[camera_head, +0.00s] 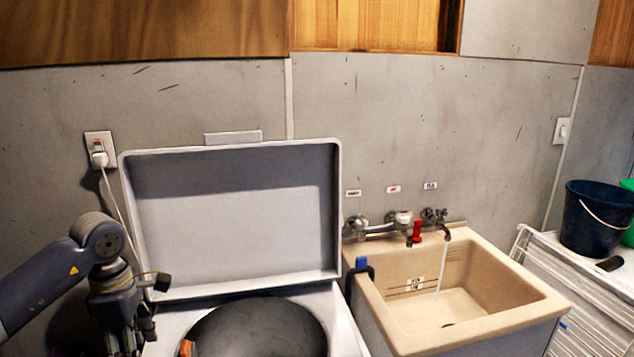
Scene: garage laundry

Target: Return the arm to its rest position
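My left arm (55,275) comes in from the left and bends down at a joint. My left gripper (128,340) hangs downward at the bottom edge, at the left front of the washing machine. Its fingertips are cut off or too dark to show whether it is open or shut. The washing machine's lid (235,225) stands raised against the wall. A dark round shape (258,330) fills the machine's opening, with a small orange item (187,348) at its left edge. My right gripper is not in view.
A beige sink (530,305) stands right of the machine, with taps (415,232) above it and water running. A plug and cord (100,158) hang on the wall at left.

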